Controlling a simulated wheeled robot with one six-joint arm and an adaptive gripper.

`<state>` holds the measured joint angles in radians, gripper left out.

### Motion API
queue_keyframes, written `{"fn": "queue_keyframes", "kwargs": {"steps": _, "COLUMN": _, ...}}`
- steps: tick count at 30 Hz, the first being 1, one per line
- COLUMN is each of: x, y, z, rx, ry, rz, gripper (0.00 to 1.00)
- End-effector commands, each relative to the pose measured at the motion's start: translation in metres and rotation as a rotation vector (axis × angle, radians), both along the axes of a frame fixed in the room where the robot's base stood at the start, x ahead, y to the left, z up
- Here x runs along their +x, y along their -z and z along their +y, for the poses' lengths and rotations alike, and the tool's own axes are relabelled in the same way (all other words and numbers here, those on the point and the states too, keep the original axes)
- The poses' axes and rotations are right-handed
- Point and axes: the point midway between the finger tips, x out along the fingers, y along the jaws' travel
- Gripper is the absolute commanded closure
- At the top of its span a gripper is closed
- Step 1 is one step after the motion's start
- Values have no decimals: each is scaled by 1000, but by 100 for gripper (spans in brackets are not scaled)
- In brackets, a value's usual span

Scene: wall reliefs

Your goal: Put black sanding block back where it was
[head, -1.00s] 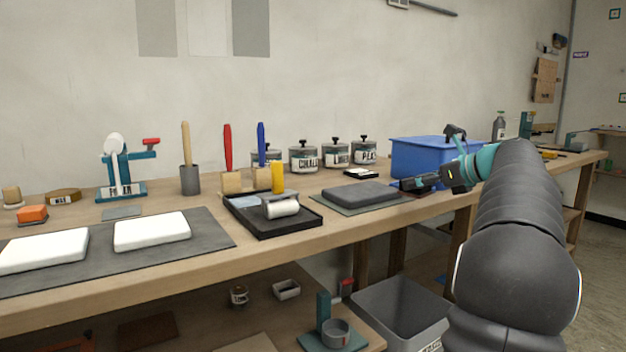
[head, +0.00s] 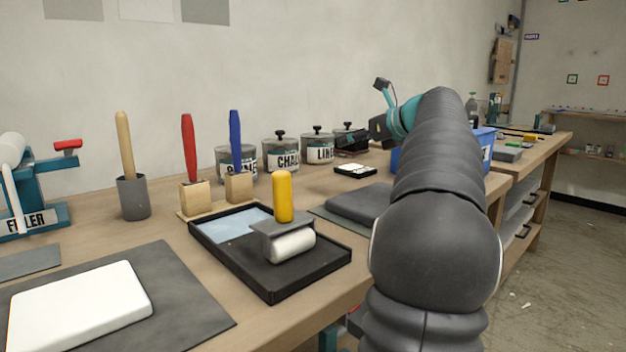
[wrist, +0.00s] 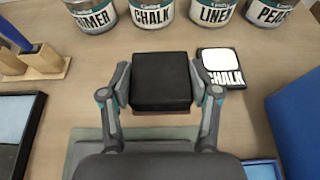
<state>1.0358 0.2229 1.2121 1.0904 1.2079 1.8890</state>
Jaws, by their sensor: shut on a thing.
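The black sanding block (wrist: 161,80) is a dark square block with a reddish-brown lower edge. My gripper (wrist: 161,85) is shut on it, one finger on its left side and one on its right. In the head view my gripper (head: 354,138) is up in front of the rightmost lidded tin, and it appears to hold the block above the bench. Fingers and block blend together there, and my arm hides part of the area. In the wrist view, bare wood shows around the block, with a grey-green mat (wrist: 82,150) below it in the picture.
Several lidded tins (head: 281,153) stand along the wall. A small black tray with a white pad marked CHALK (wrist: 222,67) lies right of the block. A blue bin (wrist: 300,110) is farther right. A dark grey slab (head: 357,203) and a roller tray (head: 290,284) lie nearer.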

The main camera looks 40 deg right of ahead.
Motion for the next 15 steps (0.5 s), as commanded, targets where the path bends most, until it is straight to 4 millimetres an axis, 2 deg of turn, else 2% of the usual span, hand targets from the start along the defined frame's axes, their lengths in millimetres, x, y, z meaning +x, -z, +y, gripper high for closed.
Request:
{"fn": "queue_keyframes", "kwargs": {"steps": 1, "x": 9, "y": 9, "z": 8, "rx": 1, "ry": -6, "rz": 0, "gripper": 82}}
{"fn": "queue_keyframes", "kwargs": {"steps": 9, "x": 50, "y": 40, "z": 40, "rx": 0, "ry": -5, "rz": 1, "gripper": 82}}
{"fn": "queue_keyframes", "kwargs": {"steps": 15, "x": 68, "y": 52, "z": 53, "rx": -1, "ry": -4, "rz": 0, "gripper": 82}}
